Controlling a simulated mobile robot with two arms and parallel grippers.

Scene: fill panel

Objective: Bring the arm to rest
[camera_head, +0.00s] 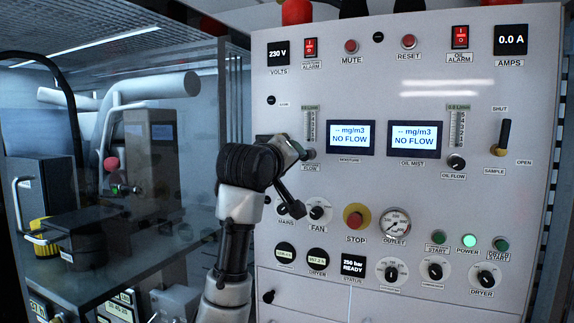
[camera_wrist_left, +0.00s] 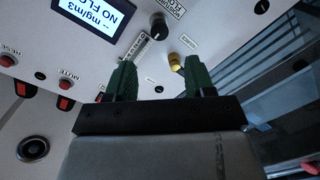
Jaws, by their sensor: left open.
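My left arm (camera_head: 236,205) rises from the bottom of the head view in front of the control panel (camera_head: 350,180). Its wrist is bent toward the panel at the panel's left side. My left gripper (camera_head: 296,150) is small and partly hidden there, beside the moisture flow knob. In the left wrist view the gripper (camera_wrist_left: 160,80) shows two green fingers spread apart with nothing between them. A brass-coloured knob (camera_wrist_left: 174,58) appears beyond the fingertips, nearer the right finger. Whether anything touches it cannot be told. My right gripper is not in view.
The panel carries two NO FLOW displays (camera_head: 351,137), a red STOP button (camera_head: 355,219), an outlet gauge (camera_head: 396,223) and a sample lever (camera_head: 502,138). A glass-walled enclosure (camera_head: 100,170) with machinery stands at the left. The arm partly covers the panel's left edge.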

